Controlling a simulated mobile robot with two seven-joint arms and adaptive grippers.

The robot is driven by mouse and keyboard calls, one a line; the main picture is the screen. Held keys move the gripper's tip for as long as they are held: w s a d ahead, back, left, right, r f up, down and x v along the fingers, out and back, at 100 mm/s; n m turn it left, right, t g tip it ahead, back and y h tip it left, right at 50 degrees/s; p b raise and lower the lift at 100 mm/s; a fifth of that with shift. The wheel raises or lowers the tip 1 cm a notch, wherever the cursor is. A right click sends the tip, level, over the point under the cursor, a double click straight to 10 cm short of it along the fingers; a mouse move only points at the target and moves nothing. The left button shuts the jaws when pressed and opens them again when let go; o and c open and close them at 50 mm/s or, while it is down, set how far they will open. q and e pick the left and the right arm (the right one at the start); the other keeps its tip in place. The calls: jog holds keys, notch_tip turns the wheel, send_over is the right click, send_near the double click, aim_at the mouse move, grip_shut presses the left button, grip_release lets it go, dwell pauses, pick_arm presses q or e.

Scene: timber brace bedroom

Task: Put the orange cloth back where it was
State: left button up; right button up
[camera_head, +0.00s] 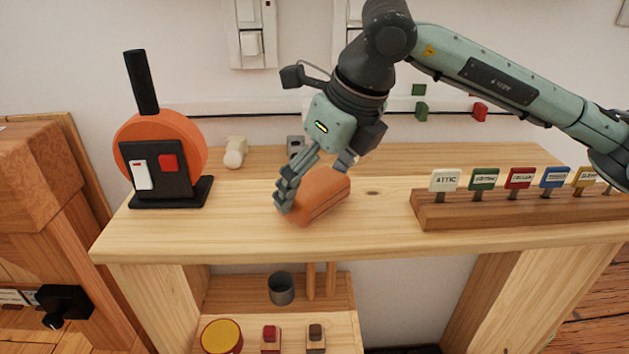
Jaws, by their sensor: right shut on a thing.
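The orange cloth (322,197) shows as a folded, rounded block on the wooden tabletop, near the middle. My right gripper (318,182) comes down from above and is shut on it. One finger covers the cloth's left end, and the other is partly hidden behind it. The cloth is at or just above the tabletop; I cannot tell whether it touches. My left gripper is not in view.
A round orange device (187,132) on a black stand is at the table's left. A wooden rack (470,210) with labelled tags stands at the right. A small white object (234,152) lies at the back. A lower shelf holds a grey cup (281,289). The tabletop's front middle is clear.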

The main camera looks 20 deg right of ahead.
jog(key=shift+f, duration=0.1)
jog(key=o, duration=0.9)
jog(key=shift+v, duration=6.1)
